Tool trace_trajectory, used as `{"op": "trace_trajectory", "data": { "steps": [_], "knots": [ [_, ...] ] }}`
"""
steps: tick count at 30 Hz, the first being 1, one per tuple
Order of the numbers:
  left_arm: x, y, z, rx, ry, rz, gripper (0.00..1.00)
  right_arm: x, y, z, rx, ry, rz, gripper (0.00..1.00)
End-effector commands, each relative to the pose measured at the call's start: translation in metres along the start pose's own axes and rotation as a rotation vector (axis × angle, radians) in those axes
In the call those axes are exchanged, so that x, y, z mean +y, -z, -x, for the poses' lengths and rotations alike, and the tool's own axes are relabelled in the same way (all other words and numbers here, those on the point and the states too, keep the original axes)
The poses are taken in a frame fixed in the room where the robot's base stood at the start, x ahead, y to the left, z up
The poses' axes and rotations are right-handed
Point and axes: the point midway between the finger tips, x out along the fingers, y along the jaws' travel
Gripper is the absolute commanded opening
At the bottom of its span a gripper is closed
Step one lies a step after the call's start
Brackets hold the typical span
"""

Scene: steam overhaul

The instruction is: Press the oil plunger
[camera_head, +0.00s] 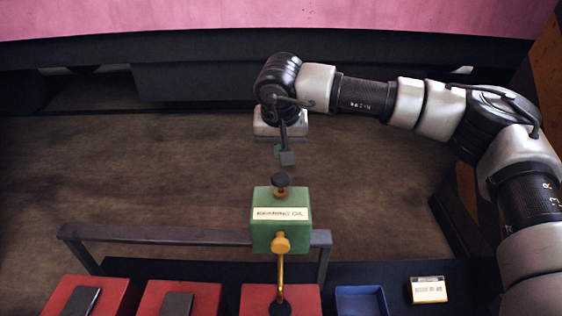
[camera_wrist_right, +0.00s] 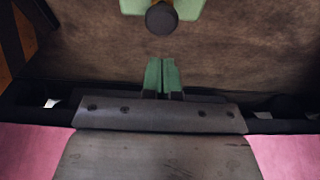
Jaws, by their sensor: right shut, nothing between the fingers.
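The oil plunger (camera_head: 281,181) is a dark round knob on a brass stem on top of a green box (camera_head: 262,240) labelled "BEARING OIL". In the right wrist view the plunger (camera_wrist_right: 162,19) shows at the top centre, with part of the green box (camera_wrist_right: 131,6) around it. My right gripper (camera_head: 283,155) points down just beyond the plunger in the head view, apart from it. In the wrist view its green fingertips (camera_wrist_right: 162,63) are together with nothing between them, pointing towards the knob with a gap. My left gripper is not in view.
A brass spout (camera_head: 280,268) comes down from the box's front. A grey rail (camera_head: 160,233) runs beside the box. Red blocks (camera_head: 112,294), a blue tray (camera_head: 362,300) and a small white card (camera_head: 428,290) lie along the front. Brown floor behind is clear.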

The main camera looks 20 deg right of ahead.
Motion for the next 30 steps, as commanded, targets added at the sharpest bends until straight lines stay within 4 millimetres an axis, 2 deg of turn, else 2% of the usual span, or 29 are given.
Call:
{"op": "trace_trajectory", "data": {
  "steps": [3, 10, 15, 25, 30],
  "knots": [
    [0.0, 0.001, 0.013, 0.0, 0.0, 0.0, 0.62, 0.001, 0.001, -0.022, -0.004, -0.003, -0.001, 0.0],
    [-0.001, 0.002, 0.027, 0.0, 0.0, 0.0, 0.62, 0.001, -0.008, -0.053, -0.002, -0.001, -0.001, 0.0],
    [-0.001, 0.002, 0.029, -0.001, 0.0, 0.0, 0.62, 0.0, -0.011, -0.062, 0.0, 0.0, -0.001, 0.0],
    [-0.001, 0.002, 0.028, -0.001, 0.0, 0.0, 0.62, 0.0, -0.011, -0.064, 0.001, 0.0, -0.001, 0.0],
    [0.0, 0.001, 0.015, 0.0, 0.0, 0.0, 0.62, 0.0, -0.015, -0.075, 0.0, 0.001, -0.001, 0.0]
  ]
}}
